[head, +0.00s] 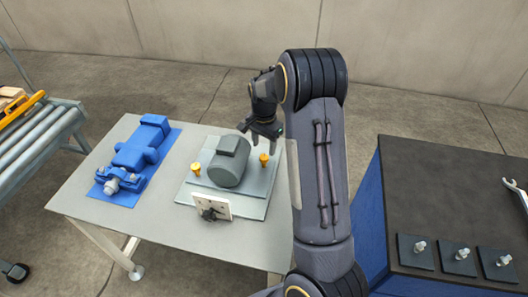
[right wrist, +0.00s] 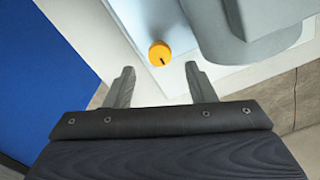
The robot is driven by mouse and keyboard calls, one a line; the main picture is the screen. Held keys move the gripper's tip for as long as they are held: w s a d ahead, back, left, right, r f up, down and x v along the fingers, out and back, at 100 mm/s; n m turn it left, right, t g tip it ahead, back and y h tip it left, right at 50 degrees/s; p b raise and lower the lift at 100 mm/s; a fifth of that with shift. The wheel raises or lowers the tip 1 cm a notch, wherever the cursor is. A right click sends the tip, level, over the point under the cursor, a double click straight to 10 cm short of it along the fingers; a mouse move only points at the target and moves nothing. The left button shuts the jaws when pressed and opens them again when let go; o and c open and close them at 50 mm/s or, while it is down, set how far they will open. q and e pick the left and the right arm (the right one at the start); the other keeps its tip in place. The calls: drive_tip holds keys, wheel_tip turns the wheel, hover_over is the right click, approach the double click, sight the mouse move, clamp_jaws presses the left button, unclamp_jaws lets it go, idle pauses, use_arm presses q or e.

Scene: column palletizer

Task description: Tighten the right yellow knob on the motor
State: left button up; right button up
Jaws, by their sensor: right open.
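The grey motor (head: 229,165) sits on a light plate (head: 252,207) on the table. The right yellow knob (head: 264,160) stands on the plate just right of the motor. The left yellow knob (head: 196,169) stands at its left. My right gripper (head: 262,128) is open and empty, just beyond and above the right knob. In the right wrist view the knob (right wrist: 160,54) lies ahead of the gap between my open fingers (right wrist: 160,70), apart from both. It has a dark mark on its top. The motor body (right wrist: 245,25) is close to the right finger there. My left gripper is out of view.
A blue clamp device (head: 137,150) on a blue mat lies on the left of the table (head: 165,228). A white plate with a dark fitting (head: 211,206) stands in front of the motor. A dark-topped blue cabinet (head: 430,180) with bolt plates is at right, a roller conveyor (head: 40,140) at left.

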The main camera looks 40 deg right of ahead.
sight(264, 158)
drive_tip(key=shift+r, duration=1.55)
drive_tip(key=shift+s+a+r, duration=0.15)
drive_tip(key=shift+r, duration=0.1)
drive_tip(key=s+a+r+n+t+y, duration=0.35)
drive_tip(key=s+a+r+n, duration=0.35)
drive_tip(key=s+a+r, duration=0.5)
drive_tip(key=s+a+f+n+t, duration=0.2)
drive_tip(key=s+a+n, duration=0.4)
drive_tip(key=s, duration=0.7)
drive_tip(key=shift+a, duration=1.1)
drive_tip(key=shift+s, duration=0.1)
